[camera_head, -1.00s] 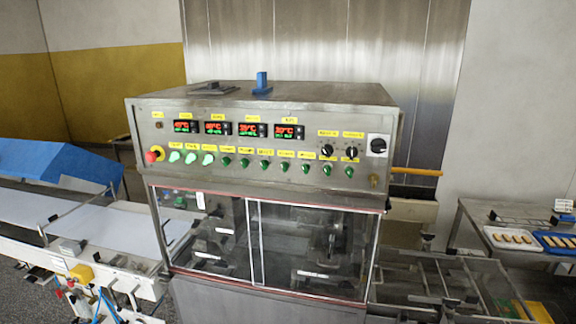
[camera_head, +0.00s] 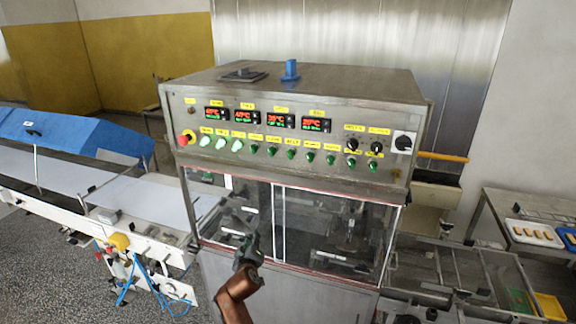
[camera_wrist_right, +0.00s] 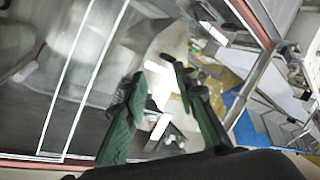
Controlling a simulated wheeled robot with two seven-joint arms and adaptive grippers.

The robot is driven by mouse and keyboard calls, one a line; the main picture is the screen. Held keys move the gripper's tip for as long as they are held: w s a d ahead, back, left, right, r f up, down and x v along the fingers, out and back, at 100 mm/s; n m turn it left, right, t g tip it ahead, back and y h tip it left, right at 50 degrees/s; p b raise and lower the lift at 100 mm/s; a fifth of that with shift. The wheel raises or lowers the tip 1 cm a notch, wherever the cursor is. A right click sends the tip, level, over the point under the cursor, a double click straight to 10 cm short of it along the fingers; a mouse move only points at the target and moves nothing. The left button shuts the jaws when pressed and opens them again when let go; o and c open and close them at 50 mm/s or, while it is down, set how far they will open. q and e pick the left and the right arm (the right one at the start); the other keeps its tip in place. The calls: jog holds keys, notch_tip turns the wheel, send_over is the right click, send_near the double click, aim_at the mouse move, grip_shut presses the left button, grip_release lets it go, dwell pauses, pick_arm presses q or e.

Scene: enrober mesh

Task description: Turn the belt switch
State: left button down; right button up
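The control panel (camera_head: 300,175) of the steel machine faces me. It carries a row of green switches (camera_head: 291,154); the three leftmost (camera_head: 221,143) are lit pale green, the others are dark green. Two black knobs (camera_head: 352,144) and a larger rotary switch (camera_head: 403,143) sit at its right. The yellow labels are too small to read, so I cannot tell which is the belt switch. My right gripper (camera_head: 249,248) is below the panel, in front of the glass doors and apart from the switches. In the right wrist view its green fingers (camera_wrist_right: 158,76) are apart with nothing held. My left gripper is out of view.
A red emergency button (camera_head: 184,139) is at the panel's left end. Glass doors (camera_head: 330,230) with a red-edged frame lie below the panel. A white conveyor (camera_head: 60,178) runs at the left, and trays of pastries (camera_head: 535,234) stand at the right. The space before the panel is clear.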

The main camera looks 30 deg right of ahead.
jog(key=s+d+r+m+h+p, duration=0.1)
jog(key=s+r+h, duration=0.1)
jog(key=r, duration=0.8)
jog(key=s+d+r+m+h, duration=0.1)
jog(key=r+m, duration=0.1)
jog(key=r, duration=0.8)
jog(key=m+g+h+p, duration=0.1)
jog(key=m+h+p, duration=0.1)
jog(key=m+h, duration=0.2)
send_near(288, 155)
jog(key=x, duration=0.2)
jog(key=p+x, duration=0.2)
jog(key=x, duration=0.4)
jog(key=shift+d+r, duration=0.15)
jog(key=shift+r, duration=0.05)
jog(key=shift+w+d+f, duration=0.1)
jog(key=shift+w+d, duration=0.3)
jog(key=shift+c, duration=0.6)
grip_shut()
